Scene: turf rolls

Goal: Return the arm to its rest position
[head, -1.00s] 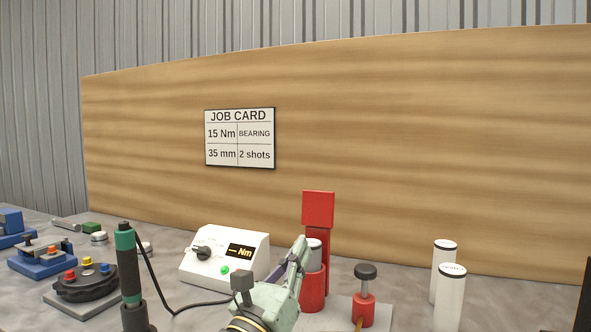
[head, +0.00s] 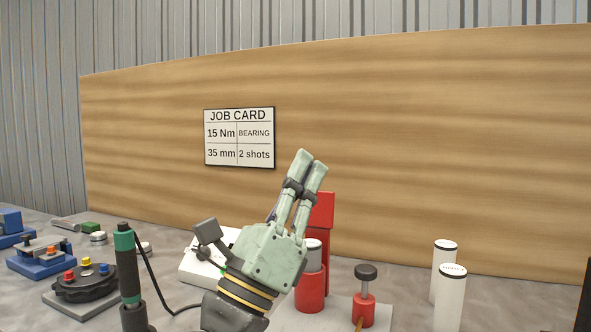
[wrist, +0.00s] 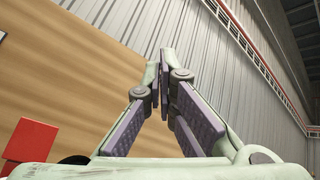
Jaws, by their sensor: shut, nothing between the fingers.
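My gripper (head: 312,160) is raised above the bench in the head view, in front of the wooden board, with its fingers pointing up and slightly right. It is shut and empty. In the wrist view its fingertips (wrist: 162,62) meet, with nothing between them. My gripper's body covers most of the white torque display box (head: 195,268) and part of the red press (head: 321,211).
The red press and a black-knobbed red tool (head: 364,300) stand right of my gripper. Two white cylinders (head: 450,298) are farther right. A green-topped driver (head: 127,265) stands left. A job card (head: 239,137) hangs on the board (head: 430,150).

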